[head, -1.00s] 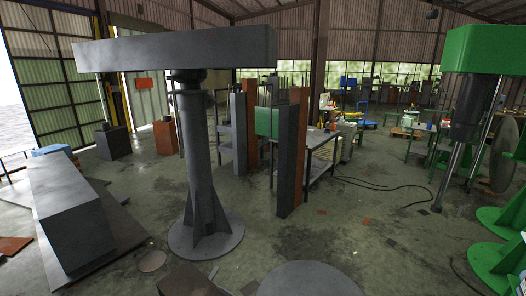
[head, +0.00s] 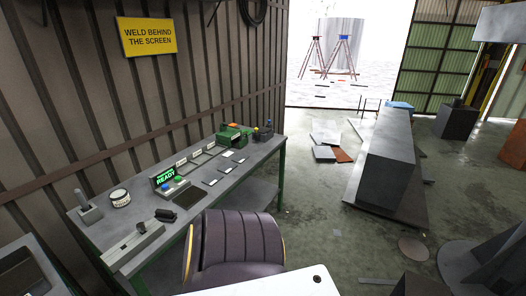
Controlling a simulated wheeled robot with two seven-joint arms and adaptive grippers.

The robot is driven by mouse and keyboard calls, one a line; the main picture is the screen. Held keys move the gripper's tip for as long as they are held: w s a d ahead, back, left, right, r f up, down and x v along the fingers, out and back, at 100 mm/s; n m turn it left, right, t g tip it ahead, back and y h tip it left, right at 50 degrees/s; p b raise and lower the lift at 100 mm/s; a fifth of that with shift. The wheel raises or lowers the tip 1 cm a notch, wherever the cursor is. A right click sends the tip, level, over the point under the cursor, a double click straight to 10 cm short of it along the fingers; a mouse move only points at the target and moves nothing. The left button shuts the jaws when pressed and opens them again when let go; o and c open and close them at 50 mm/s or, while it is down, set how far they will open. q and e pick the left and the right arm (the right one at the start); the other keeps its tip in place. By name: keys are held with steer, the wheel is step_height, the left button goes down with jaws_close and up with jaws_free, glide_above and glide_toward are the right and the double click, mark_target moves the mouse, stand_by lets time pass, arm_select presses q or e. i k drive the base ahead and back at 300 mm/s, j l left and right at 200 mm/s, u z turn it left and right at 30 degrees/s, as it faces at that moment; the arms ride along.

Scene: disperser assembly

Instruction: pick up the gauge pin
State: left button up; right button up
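I cannot pick out the gauge pin with certainty. A grey workbench (head: 232,172) stands along the left wall. At its near left end a small grey block with an upright peg (head: 88,207) stands beside a round tin with a pale label (head: 120,197). A long grey fixture (head: 133,246) lies at the front edge with a small upright part on it. A small black object (head: 166,215) lies to its right. Neither of my grippers is in view.
A dark purple chair (head: 240,243) stands against the bench front. A lit READY panel with coloured buttons (head: 170,183) and a green machine (head: 233,137) are on the bench.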

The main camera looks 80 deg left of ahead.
mark_target(140, 226)
steer(key=u, duration=3.75)
